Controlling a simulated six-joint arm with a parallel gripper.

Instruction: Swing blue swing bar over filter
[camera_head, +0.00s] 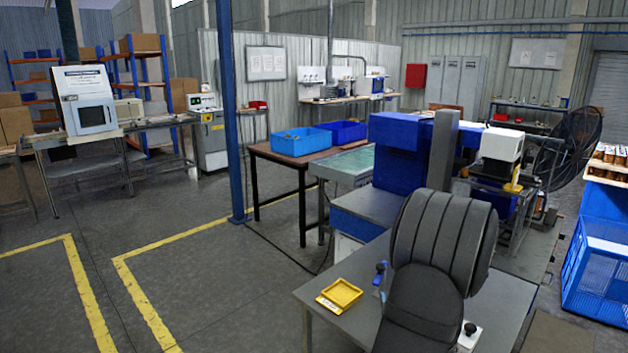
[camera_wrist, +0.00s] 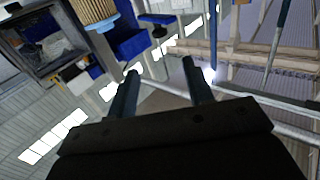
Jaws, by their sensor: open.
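In the wrist view a tan pleated filter (camera_wrist: 92,10) with a light-blue rim shows at the top edge, cut off by the frame. Beside it to the right is a blue bar (camera_wrist: 157,19) with a dark knob, probably the swing bar; it appears apart from the filter. My gripper (camera_wrist: 160,68) is open and empty, its two dark fingers apart and clear of both things. In the head view my dark arm covers much of the bench, and I cannot make out the filter on it.
A yellow tray (camera_head: 341,293) lies on the grey bench (camera_head: 325,322) left of my arm. A white box with a black knob (camera_head: 470,328) is at the right. A blue machine (camera_head: 398,165) stands behind. Crated cartridges (camera_head: 608,165) are at far right.

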